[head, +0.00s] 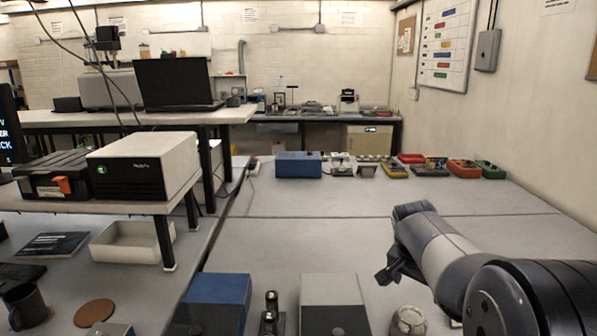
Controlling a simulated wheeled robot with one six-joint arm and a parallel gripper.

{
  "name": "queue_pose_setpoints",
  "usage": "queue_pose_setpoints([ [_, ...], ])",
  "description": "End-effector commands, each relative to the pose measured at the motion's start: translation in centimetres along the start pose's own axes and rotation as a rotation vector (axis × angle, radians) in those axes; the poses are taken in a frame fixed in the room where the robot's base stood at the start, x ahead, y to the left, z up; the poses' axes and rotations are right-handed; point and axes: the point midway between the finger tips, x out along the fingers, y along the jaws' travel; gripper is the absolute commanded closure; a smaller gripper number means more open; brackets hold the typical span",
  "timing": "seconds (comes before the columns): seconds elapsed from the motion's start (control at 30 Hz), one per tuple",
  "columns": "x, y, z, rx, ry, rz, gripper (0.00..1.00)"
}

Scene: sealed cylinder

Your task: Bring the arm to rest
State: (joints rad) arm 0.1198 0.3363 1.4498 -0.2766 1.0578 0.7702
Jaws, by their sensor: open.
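My arm reaches in from the lower right over the grey bench (330,240). My gripper (386,274) is at its far end, dark and small, left of the pale forearm link. Its jaws are open and I see nothing held between them. It hangs above the bench, apart from the objects near it. A round pale metal object (408,321) stands below it at the bottom edge, partly cut off.
A grey-and-black box (333,290), a blue box (218,290) and small dark posts (271,300) stand at the front. A blue case (298,165) and several colored trays (463,168) line the back. A raised shelf (130,205) is left. The bench middle is clear.

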Motion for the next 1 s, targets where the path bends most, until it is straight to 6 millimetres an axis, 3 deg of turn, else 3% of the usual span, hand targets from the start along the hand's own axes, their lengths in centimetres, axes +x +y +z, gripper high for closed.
queue_pose_setpoints([
  [0.3, 5.8, 0.1, 2.5, -0.003, -0.005, 0.004, 0.23],
  [0.6, 1.6, -0.2, 2.7, -0.001, 0.002, -0.003, 0.23],
  [1.0, 0.6, -0.3, 2.8, -0.001, 0.000, -0.001, 0.23],
])
